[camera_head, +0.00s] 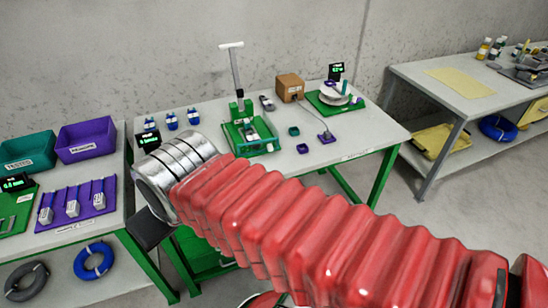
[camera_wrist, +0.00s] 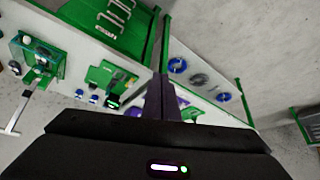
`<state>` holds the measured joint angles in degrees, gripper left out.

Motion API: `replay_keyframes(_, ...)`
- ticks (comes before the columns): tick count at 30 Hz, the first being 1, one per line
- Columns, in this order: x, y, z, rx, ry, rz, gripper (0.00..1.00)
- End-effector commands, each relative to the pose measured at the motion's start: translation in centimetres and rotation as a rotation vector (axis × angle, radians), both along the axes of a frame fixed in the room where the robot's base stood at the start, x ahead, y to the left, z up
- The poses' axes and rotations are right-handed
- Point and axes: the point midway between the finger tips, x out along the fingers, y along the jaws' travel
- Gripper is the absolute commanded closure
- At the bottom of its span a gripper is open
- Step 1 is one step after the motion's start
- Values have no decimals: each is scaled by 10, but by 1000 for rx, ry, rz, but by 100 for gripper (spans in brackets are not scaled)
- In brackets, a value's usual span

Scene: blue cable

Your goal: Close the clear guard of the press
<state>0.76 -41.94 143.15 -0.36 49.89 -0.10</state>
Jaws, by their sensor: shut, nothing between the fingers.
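The press (camera_head: 236,108) stands on the middle table, with a green base and an upright grey lever topped by a white T-handle. In the wrist view, the press (camera_wrist: 40,66) appears upside down at the left. My gripper (camera_wrist: 161,80) is shut and empty at the middle of the wrist view, apart from the press. In the head view, my red arm ends in a silver wrist left of the press, and the gripper's dark body (camera_head: 150,228) shows below at the table's front.
A left table holds a green bin (camera_head: 27,150), a purple bin (camera_head: 86,139) and a purple tray (camera_head: 78,205). A cardboard box (camera_head: 289,87) and a green stand with a white reel (camera_head: 335,92) are right of the press. Small green and purple trays lie in front.

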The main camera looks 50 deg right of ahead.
Motion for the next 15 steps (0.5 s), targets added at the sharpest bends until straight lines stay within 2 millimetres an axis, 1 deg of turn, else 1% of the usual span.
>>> replay_keyframes(5, 30, -23, -9, -29, -36, -41, 100)
replay_keyframes(9, 62, -52, -19, -65, -87, -85, 100)
replay_keyframes(15, 104, -100, -37, -122, -162, -137, 100)
